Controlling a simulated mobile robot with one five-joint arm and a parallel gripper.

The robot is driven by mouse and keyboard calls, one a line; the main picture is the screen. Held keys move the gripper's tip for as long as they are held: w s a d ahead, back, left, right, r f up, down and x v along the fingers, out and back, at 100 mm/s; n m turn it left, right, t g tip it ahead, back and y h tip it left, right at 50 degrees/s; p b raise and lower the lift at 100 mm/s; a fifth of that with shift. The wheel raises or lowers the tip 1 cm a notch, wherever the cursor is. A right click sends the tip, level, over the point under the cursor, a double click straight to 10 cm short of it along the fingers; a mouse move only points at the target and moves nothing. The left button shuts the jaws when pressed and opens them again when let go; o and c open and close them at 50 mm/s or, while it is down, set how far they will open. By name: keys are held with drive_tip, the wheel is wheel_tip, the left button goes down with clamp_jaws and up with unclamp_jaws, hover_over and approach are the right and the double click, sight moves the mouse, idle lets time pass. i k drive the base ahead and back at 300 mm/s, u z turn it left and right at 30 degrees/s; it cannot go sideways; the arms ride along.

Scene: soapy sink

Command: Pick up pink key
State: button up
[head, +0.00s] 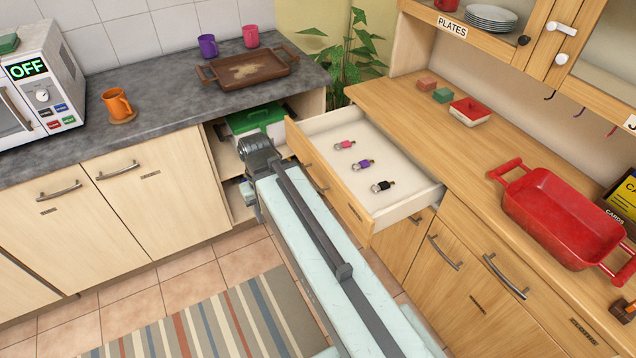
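The pink key (344,145) lies in the open drawer (401,154), nearest the back left of its white floor. A purple key (363,164) and a black key (382,186) lie in a row below it, apart from it. My arm reaches up from the bottom of the view, and its end (259,150) is just left of the drawer, beside its wooden front. The fingers of my gripper are not clearly visible, so I cannot tell whether it is open or shut. All three keys are unobstructed.
The drawer's wooden front (328,184) stands between my arm's end and the keys. A green-lidded box (254,119) sits on an open shelf behind my arm's end. A red dish (562,215) stands on the right counter. The drawer floor around the keys is mostly clear.

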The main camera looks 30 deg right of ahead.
sight(344, 144)
drive_tip(key=k, duration=0.75)
drive_tip(key=z, duration=0.5)
drive_tip(key=i, duration=0.5)
drive_tip(key=u, duration=0.8)
drive_tip(key=k, duration=1.15)
drive_tip(key=z, duration=0.85)
drive_tip(key=i, duration=0.9)
drive_tip(key=u, duration=0.05)
